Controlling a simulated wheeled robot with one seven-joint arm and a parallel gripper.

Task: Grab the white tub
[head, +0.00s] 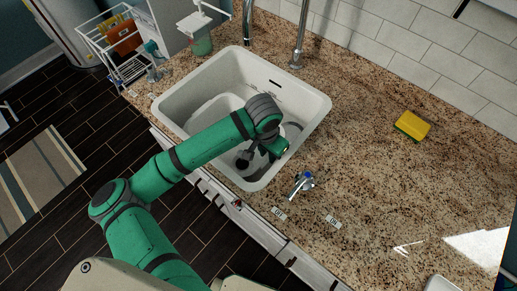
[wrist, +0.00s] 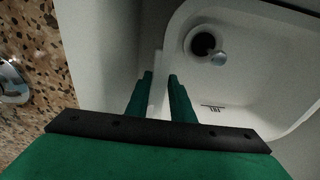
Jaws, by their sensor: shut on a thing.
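The white tub (head: 208,106) sits inside the white sink (head: 312,98) set in the counter, partly hidden behind my arm in the head view. My gripper (head: 277,146) reaches down into the sink's near right part; its fingertips are hard to make out there. In the wrist view my gripper (wrist: 160,78) has one finger on each side of a thin white wall and is shut on it. This wall appears to be the rim of the tub (wrist: 250,85), whose rounded inside lies to the right. A dark round drain (wrist: 203,44) with a metal knob shows there.
A yellow sponge (head: 412,125) lies farther right. A faucet (head: 299,35) and a green soap bottle (head: 202,42) stand behind the sink. The counter's middle is clear.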

